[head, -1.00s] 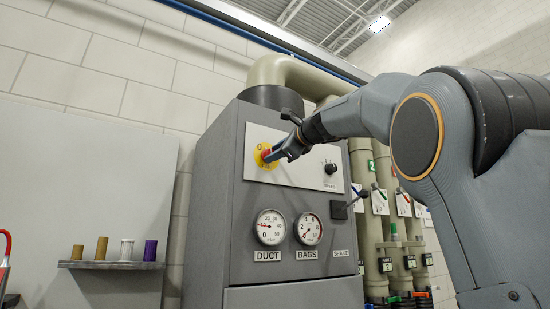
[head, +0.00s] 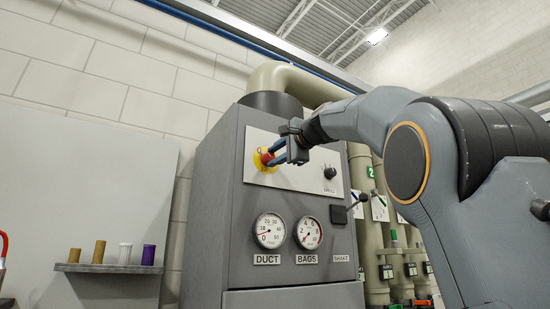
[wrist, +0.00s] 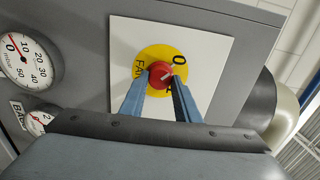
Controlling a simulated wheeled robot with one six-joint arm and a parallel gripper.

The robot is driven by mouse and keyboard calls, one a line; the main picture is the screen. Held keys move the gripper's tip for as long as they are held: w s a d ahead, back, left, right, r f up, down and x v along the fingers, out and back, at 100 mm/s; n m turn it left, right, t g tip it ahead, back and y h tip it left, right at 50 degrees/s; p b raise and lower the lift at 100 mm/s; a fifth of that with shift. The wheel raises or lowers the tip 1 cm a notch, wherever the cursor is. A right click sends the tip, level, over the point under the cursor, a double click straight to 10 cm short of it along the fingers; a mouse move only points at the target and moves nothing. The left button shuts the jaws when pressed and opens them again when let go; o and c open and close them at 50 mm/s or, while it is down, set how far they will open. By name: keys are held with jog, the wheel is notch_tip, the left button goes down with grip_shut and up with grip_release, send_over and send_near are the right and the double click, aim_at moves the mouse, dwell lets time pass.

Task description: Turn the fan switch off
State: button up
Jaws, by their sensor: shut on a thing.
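The fan switch is a red knob (head: 266,157) on a yellow disc (head: 262,166), set in a pale panel high on the grey cabinet. In the wrist view the red knob (wrist: 160,73) sits between my two blue fingers, and the yellow disc (wrist: 153,56) shows the marks FAN and 0. Another mark is partly covered by a finger. A short pale line shows on the knob, pointing roughly between 0 and the covered mark. My gripper (head: 272,157) is shut on the knob, with one finger on each side; it also shows in the wrist view (wrist: 161,82).
The DUCT gauge (head: 269,230) and BAGS gauge (head: 309,232) sit below the panel; the DUCT needle is near 0. A small black knob (head: 330,173) and a lever (head: 351,207) are to the right. A shelf (head: 108,268) holds several small cylinders at left.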

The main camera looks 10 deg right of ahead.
dwell(0.3)
jog(key=o, duration=1)
jog(key=shift+o, duration=0.2)
jog(key=shift+s, duration=0.1)
jog(key=b+v, duration=0.3)
jog(key=v, duration=0.4)
jog(key=shift+s, duration=0.25)
jog(key=shift+d, duration=0.1)
